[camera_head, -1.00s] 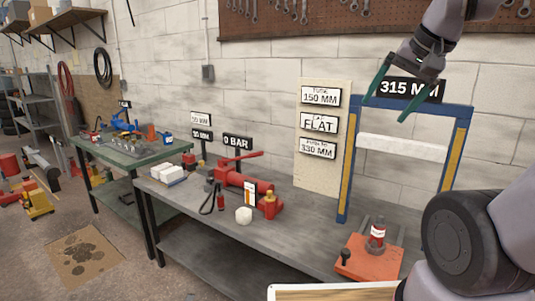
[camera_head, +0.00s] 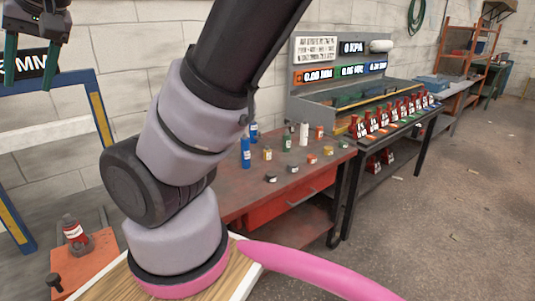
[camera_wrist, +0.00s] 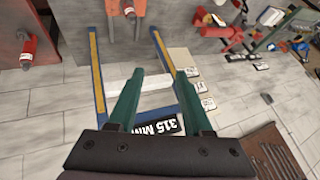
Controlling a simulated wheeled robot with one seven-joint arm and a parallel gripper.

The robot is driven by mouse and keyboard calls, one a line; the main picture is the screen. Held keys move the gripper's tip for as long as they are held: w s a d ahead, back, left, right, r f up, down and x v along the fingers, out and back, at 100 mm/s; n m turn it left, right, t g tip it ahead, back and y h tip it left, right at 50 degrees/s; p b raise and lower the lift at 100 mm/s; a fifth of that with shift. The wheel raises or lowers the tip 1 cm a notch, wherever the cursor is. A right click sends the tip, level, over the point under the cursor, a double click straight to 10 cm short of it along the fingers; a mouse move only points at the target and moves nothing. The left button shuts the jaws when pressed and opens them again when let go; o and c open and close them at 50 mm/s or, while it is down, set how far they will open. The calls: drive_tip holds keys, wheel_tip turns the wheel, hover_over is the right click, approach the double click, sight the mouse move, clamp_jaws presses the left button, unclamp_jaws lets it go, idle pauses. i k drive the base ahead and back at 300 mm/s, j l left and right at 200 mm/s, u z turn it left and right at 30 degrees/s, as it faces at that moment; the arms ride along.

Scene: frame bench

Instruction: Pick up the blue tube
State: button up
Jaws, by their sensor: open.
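A tall blue tube-like container (camera_head: 246,152) stands upright on the red-brown bench (camera_head: 225,190) in the head view. I cannot tell for sure which one is the blue tube. My gripper (camera_head: 38,62) is at the upper left, in front of the blue-and-yellow frame and well away from both containers. In the wrist view my gripper (camera_wrist: 158,76) has its green fingers apart with nothing held between them. No blue tube shows clearly there.
Several small bottles and jars, including a green one (camera_head: 287,138) and a white one (camera_head: 304,134), crowd the bench around the blue containers. A rack of red bottles (camera_head: 380,118) stands to the right. The blue-and-yellow frame (camera_head: 103,117) stands at left. Floor at right is open.

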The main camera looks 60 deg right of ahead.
sight(245, 140)
drive_tip(key=z, duration=1.9)
drive_tip(key=i+l+u, duration=0.5)
drive_tip(key=l+u, duration=0.25)
